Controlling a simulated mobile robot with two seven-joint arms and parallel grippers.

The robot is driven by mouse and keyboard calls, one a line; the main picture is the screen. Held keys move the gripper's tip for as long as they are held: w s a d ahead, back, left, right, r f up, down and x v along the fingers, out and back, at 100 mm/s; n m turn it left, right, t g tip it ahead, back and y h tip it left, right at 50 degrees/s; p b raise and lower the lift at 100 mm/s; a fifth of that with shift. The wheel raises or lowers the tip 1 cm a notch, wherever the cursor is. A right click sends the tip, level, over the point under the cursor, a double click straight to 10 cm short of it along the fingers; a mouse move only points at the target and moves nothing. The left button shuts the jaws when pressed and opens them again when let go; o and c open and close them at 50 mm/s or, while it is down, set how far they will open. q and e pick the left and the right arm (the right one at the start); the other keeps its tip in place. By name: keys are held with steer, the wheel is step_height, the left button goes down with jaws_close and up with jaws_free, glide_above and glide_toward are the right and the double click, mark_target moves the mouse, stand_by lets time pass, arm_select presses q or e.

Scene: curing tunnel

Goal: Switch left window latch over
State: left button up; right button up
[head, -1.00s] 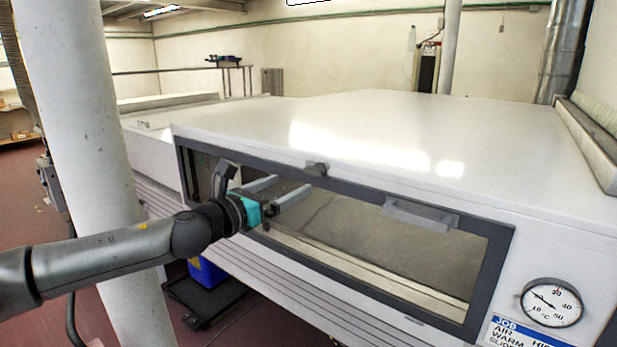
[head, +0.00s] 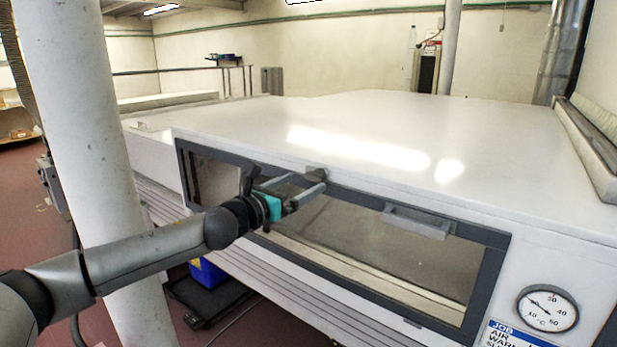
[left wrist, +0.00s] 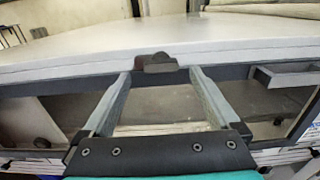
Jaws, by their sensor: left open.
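The window latch (head: 316,173) is a small dark grey block on the upper rail of the window frame (head: 365,196). In the left wrist view the latch (left wrist: 156,64) shows from the front, centred between the fingertips and just beyond them. My left gripper (head: 308,181) is open, its two pale grey fingers pointing at the latch. In the left wrist view the gripper (left wrist: 160,74) has a finger on each side of the latch and nothing held. I cannot tell whether a fingertip touches the latch. My right gripper is out of view.
A grey pull handle (head: 418,221) sticks out from the frame right of the latch. A round dial (head: 547,309) sits on the tunnel's front at right. A white column (head: 88,120) stands left, close behind my left arm. The tunnel's white top (head: 390,130) is clear.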

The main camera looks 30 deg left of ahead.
mark_target(312, 179)
arm_select(q)
steer(key=shift+w+d+p, duration=0.2)
steer(key=shift+w+p, duration=0.3)
steer(key=shift+w, duration=1.05)
steer(key=c, duration=1.4)
